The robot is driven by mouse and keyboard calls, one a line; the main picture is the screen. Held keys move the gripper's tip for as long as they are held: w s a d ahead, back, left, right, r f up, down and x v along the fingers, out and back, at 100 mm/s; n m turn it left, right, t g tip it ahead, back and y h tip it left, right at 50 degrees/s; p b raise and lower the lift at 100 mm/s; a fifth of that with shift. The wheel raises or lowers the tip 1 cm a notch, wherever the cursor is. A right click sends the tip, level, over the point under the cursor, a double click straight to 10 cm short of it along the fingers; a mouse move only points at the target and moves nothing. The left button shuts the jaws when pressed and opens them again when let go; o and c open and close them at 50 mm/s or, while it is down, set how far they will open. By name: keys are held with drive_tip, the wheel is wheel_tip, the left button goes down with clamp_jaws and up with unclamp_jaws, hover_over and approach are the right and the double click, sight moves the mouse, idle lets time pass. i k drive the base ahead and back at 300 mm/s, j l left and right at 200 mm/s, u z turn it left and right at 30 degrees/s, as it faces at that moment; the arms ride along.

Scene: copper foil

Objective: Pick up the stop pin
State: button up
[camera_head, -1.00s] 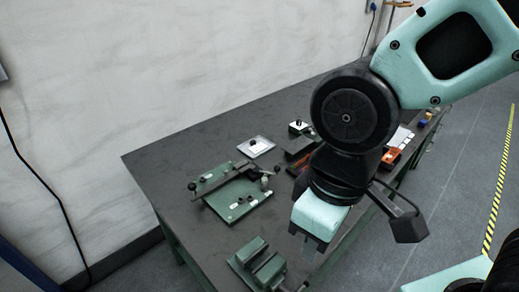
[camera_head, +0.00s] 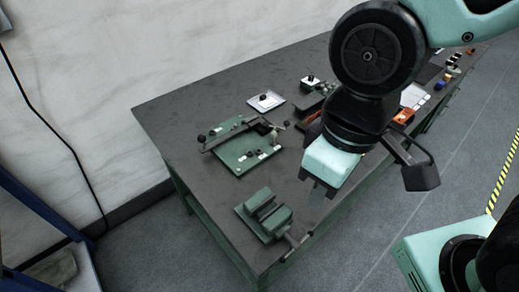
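I cannot pick out the stop pin for certain; the small parts on the bench are too small to tell apart. A small black-knobbed piece stands on a white plate (camera_head: 265,101) near the back of the bench, and a similar one stands on a white block (camera_head: 310,82) to its right. A green fixture plate (camera_head: 240,152) with a dark bar and knobs lies left of my gripper. My gripper (camera_head: 317,189) points down over the bench's front edge, apart from these parts. Its fingertips are small and dark, and I cannot tell their opening. No held object shows.
A green vise (camera_head: 265,214) with a handle sits at the bench's near corner. An orange item (camera_head: 404,116) and several small coloured parts lie at the far right, partly behind my arm. The dark bench top (camera_head: 185,110) is clear at the left.

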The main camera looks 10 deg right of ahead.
sight(274, 134)
drive_tip(key=i+l+u, duration=0.35)
drive_tip(key=l+u, duration=0.15)
drive_tip(key=l, duration=0.2)
drive_tip(key=i+l+u, duration=0.1)
drive_tip(key=l+u, duration=0.15)
drive_tip(key=l, duration=0.15)
drive_tip(key=i+l+u, duration=0.1)
drive_tip(key=l+u, duration=0.15)
drive_tip(key=l, duration=0.2)
